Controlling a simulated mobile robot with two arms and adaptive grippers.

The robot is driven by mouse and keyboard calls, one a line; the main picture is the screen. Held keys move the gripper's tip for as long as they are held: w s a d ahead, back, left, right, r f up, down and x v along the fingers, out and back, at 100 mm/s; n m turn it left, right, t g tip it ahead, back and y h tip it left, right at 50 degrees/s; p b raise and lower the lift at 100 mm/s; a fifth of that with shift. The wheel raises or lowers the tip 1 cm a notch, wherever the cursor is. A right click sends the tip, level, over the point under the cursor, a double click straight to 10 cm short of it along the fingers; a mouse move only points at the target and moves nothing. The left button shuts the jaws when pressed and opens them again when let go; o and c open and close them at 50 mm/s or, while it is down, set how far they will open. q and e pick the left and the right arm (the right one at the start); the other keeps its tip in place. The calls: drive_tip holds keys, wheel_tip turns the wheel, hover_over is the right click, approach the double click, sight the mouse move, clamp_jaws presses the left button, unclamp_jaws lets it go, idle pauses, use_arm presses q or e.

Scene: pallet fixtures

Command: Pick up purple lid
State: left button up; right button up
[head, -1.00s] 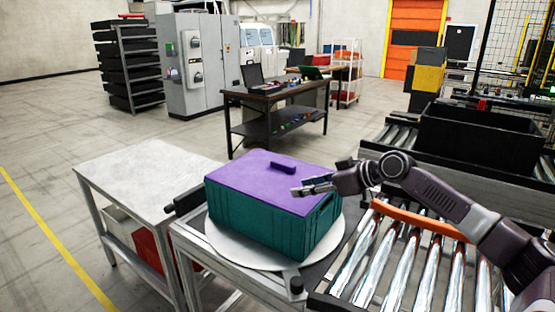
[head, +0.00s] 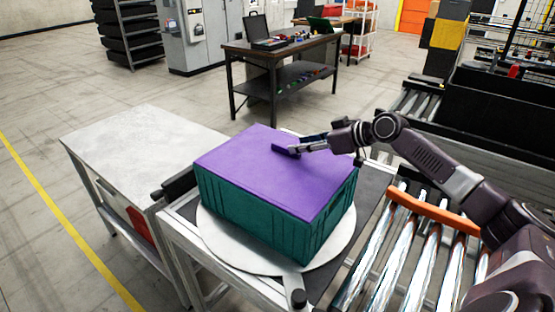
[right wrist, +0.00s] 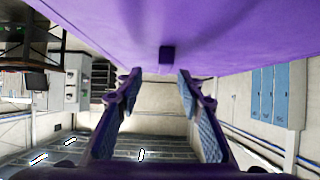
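The purple lid (head: 262,178) lies flat on a teal crate (head: 250,212). Its raised handle (head: 287,151) is near the far part of its top. My right gripper (head: 300,149) reaches in from the right over the lid, close to the handle. In the right wrist view the lid (right wrist: 215,30) fills the top of the picture. There the fingers of the right gripper (right wrist: 157,78) are spread apart with a gap between them. The handle (right wrist: 166,55) shows in line with that gap, ahead of the fingertips. My left gripper is not in view.
The crate stands on a round white plate (head: 225,249). A grey table (head: 140,140) is on the left. A roller conveyor (head: 395,255) with an orange bar (head: 432,211) lies under my right arm. A dark workbench (head: 282,55) stands behind, with open floor before it.

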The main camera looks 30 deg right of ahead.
sight(286, 147)
drive_tip(key=w+a+p, duration=0.1)
drive_tip(key=w+a+f+p, duration=0.1)
drive_tip(key=shift+w, duration=0.35)
drive_tip(key=shift+w+f, duration=0.4)
drive_tip(key=shift+f, duration=0.1)
clamp_jaws()
drive_tip(key=shift+r, duration=0.15)
